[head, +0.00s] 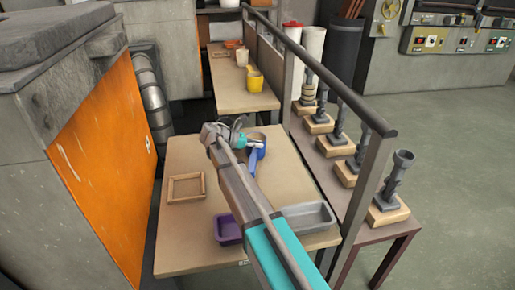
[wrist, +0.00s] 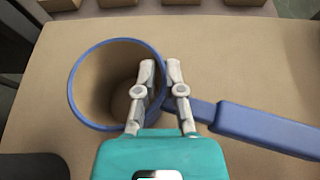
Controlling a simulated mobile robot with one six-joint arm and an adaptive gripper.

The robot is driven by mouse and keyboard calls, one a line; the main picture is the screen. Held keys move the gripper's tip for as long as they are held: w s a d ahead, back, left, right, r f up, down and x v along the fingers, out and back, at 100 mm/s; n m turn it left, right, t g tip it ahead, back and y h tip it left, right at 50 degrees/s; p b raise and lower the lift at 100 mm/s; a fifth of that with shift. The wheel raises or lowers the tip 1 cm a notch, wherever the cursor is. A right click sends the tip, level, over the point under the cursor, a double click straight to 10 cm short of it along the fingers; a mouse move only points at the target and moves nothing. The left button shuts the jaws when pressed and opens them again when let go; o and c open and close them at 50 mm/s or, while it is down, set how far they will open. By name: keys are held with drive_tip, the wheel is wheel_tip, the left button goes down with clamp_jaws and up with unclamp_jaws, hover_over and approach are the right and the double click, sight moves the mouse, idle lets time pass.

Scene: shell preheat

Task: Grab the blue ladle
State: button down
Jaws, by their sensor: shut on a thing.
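The blue ladle shows in the wrist view (wrist: 265,128), with a round blue-rimmed bowl at left and a straight blue handle running right. My gripper (wrist: 160,68) is shut on the bowl's wall close to the handle, one finger inside the bowl and one outside. In the head view the ladle (head: 252,162) is on or just above the tan table (head: 200,150), with its handle towards the camera. My gripper (head: 238,127) is at its bowl there, and my arm hides part of it.
An empty wooden tray (head: 171,189) lies left on the table. A purple bin (head: 229,230) and a grey tray (head: 318,219) are at the front. A metal railing (head: 350,95) runs along the right.

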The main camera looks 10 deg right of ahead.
sight(256, 154)
drive_tip(key=shift+r, duration=0.2)
wheel_tip(256, 154, up, 3)
drive_tip(key=p, duration=0.3)
drive_tip(key=s+a+r+p, duration=0.2)
drive_tip(key=s+r+p, duration=0.2)
drive_tip(key=s+p, duration=0.1)
drive_tip(key=s+a+r+p, duration=0.2)
drive_tip(key=s+r+p, duration=0.3)
drive_tip(key=s, duration=0.3)
drive_tip(key=shift+s+a+r, duration=0.15)
drive_tip(key=shift+a+r, duration=0.15)
drive_tip(key=shift+a, duration=0.05)
drive_tip(key=shift+r, duration=0.1)
